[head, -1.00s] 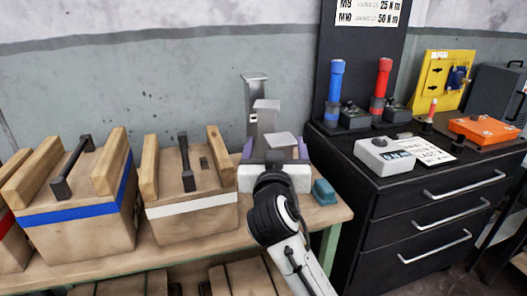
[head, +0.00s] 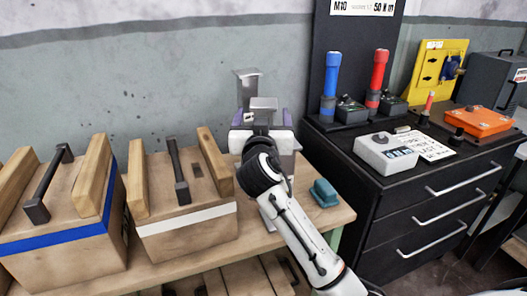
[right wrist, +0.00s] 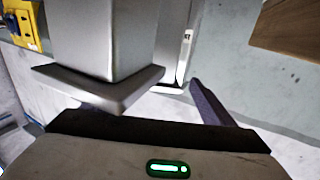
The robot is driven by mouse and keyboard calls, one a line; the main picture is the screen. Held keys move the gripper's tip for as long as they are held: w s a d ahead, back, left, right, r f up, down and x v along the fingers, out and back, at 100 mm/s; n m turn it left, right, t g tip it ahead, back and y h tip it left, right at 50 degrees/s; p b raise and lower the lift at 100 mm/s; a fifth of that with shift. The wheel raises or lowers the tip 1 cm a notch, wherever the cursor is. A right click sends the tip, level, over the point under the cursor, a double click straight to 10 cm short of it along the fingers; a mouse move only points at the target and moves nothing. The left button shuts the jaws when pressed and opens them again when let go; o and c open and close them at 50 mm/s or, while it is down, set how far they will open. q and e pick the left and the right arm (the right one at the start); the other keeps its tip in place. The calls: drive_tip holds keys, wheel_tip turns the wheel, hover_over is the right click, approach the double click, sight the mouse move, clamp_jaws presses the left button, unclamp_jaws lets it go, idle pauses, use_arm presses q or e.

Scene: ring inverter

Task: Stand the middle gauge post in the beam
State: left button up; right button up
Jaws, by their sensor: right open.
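Several silver gauge posts with flat caps stand at the back of the wooden bench. The tallest post (head: 246,92) is at the back. The post in front of it (head: 263,104), which looks like the middle one, has my right gripper (head: 262,117) around its upper part. The gripper's purple fingers are apart, one on each side. In the right wrist view a capped post (right wrist: 105,40) is close to the gripper, with one purple finger (right wrist: 212,104) visible. A lower silver post (head: 284,163) is partly hidden by my arm. I cannot make out the beam. My left gripper is out of view.
Wooden blocks with handles, one white-striped (head: 188,233) and one blue-striped (head: 60,238), stand to the left. A teal object (head: 325,193) lies on the bench at right. A black drawer cabinet (head: 400,205) with tools stands beyond it.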

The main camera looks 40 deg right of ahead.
sight(264, 112)
drive_tip(key=shift+x, duration=1.55)
drive_tip(key=shift+f, duration=0.1)
drive_tip(key=c, duration=1.9)
drive_tip(key=shift+d, duration=0.1)
clamp_jaws()
wheel_tip(264, 112, up, 28)
drive_tip(key=p, duration=0.1)
drive_tip(key=shift+p, duration=0.4)
drive_tip(key=shift+s, duration=0.1)
